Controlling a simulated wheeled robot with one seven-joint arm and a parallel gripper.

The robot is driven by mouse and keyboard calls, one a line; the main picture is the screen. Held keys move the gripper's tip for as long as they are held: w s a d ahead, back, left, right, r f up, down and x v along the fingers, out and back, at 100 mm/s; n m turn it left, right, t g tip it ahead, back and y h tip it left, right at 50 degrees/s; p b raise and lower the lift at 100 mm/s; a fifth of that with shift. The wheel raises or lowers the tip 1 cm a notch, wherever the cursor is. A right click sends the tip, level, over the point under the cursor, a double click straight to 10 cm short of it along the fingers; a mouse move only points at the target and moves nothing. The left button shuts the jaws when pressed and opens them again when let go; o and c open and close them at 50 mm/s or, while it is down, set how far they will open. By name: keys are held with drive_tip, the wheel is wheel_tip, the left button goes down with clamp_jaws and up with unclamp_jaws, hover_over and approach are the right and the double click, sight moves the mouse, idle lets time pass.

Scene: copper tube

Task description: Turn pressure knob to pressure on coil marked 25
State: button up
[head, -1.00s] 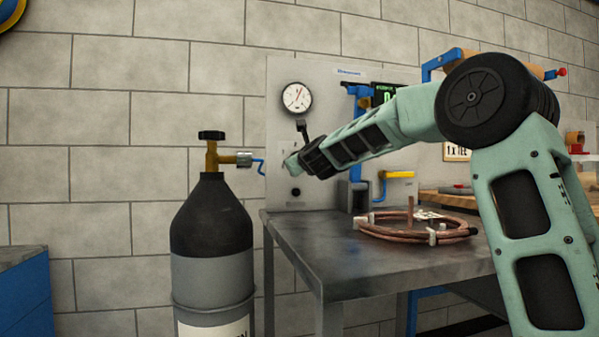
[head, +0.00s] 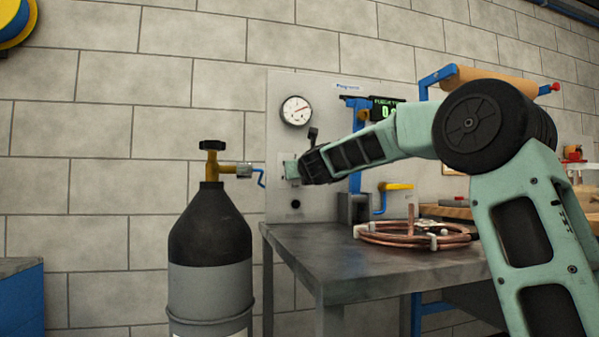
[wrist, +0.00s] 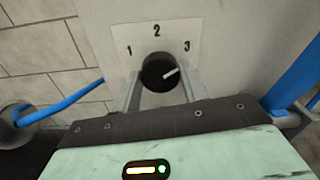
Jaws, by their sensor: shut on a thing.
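The black knob (wrist: 157,73) shows in the wrist view on a white plate (wrist: 121,35) marked 1, 2, 3. Its white pointer is tilted up and right, toward the 3. My gripper (wrist: 161,88) has one finger on each side of the knob and is shut on it. In the head view my gripper (head: 291,170) is at the grey panel and hides the knob. The round white gauge (head: 296,110) is above it; its needle points to the right, but its numbers are too small to read. The copper coil (head: 385,238) lies on the table; its marking is not readable.
A gas cylinder (head: 210,225) with a brass valve stands left of the metal table (head: 340,270). A blue stand (head: 356,180) and a yellow-handled tool (head: 397,186) are right of my gripper. A blue hose (wrist: 70,101) runs left of the knob.

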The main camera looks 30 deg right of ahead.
drive_tip(key=shift+f, duration=0.15)
drive_tip(key=o, duration=1)
drive_tip(key=shift+d, duration=0.1)
drive_tip(key=shift+s, duration=0.1)
drive_tip(key=b+v, duration=0.2)
drive_tip(key=v, duration=1.5)
drive_tip(key=shift+b, duration=0.4)
